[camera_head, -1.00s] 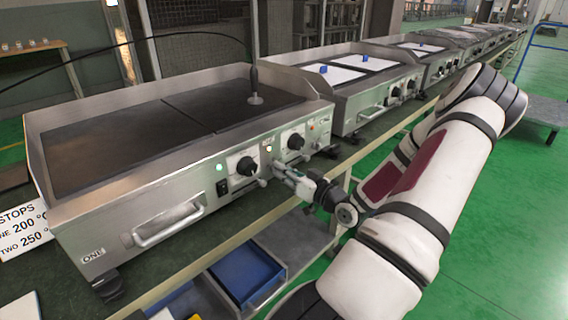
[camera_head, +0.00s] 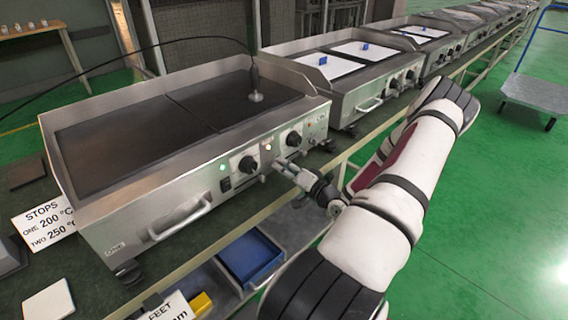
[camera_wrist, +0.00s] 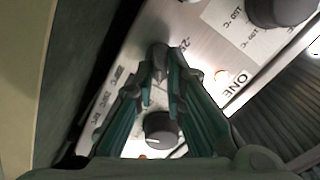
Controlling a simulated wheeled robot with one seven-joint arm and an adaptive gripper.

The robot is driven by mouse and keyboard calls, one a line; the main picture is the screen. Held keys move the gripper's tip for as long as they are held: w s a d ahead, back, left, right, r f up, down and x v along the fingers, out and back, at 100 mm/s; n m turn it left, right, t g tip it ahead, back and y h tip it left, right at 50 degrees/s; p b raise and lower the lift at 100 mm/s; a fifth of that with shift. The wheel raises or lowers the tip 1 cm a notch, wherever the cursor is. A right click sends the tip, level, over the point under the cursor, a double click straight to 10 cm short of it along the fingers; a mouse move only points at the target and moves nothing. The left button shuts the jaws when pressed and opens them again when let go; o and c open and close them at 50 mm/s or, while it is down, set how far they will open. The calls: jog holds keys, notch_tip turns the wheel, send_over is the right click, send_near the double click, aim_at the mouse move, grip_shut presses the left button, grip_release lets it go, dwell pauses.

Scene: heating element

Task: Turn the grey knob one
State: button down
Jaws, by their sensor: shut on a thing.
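The griddle marked ONE (camera_head: 112,250) stands on the bench, with two black knobs (camera_head: 247,164) (camera_head: 293,139) on its sloped front panel. My gripper (camera_head: 275,164) reaches that panel from the right, at a spot between and a little below these knobs. In the wrist view my gripper (camera_wrist: 160,72) has its fingertips closed together on a small grey piece (camera_wrist: 160,52), which looks like grey knob one; the fingers hide most of it. The printed ONE (camera_wrist: 235,86) is to its right. A dark knob with a white line (camera_wrist: 161,130) shows between the fingers.
A large dark knob (camera_wrist: 283,8) is at the wrist view's upper right. The griddle's front handle (camera_head: 180,219) sticks out to the left. More griddles (camera_head: 345,70) stand along the bench to the right. A blue tray (camera_head: 250,259) sits on the lower shelf.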

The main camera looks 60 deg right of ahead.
jog(key=shift+m, duration=0.3)
jog(key=c, duration=1.6)
grip_release()
jog(key=shift+c, duration=0.2)
jog(key=v, duration=1.2)
